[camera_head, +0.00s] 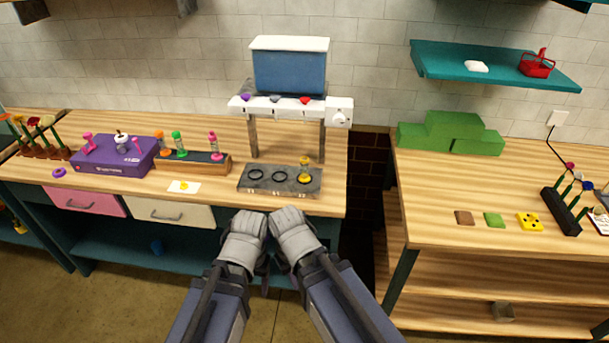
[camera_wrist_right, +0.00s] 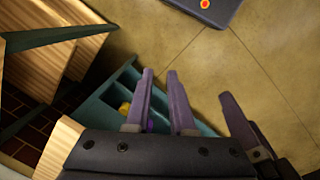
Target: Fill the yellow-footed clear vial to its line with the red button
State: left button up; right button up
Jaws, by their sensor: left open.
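The yellow-footed vial (camera_head: 304,170) stands upright on the right-hand ring of the dark plate (camera_head: 262,188), below the dispenser. Its fill level and line are too small to make out. The red button (camera_head: 305,100) is the rightmost of three on the dispenser's white front bar (camera_head: 262,107), under the blue tank (camera_head: 290,72). My left gripper (camera_head: 247,226) is open, in front of the bench edge and apart from the vial. My right gripper (camera_head: 291,224) is beside it; its two fingers (camera_wrist_right: 158,78) show a gap with nothing between them in the right wrist view.
A purple button (camera_head: 246,97) and a grey one (camera_head: 275,98) share the bar, with a white knob (camera_head: 339,112) at its right end. A wooden rack (camera_head: 190,164) with several coloured vials and a purple box (camera_head: 112,158) stand left. A gap separates the right bench (camera_head: 480,188).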

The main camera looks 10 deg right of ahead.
grip_shut()
dwell(1.0)
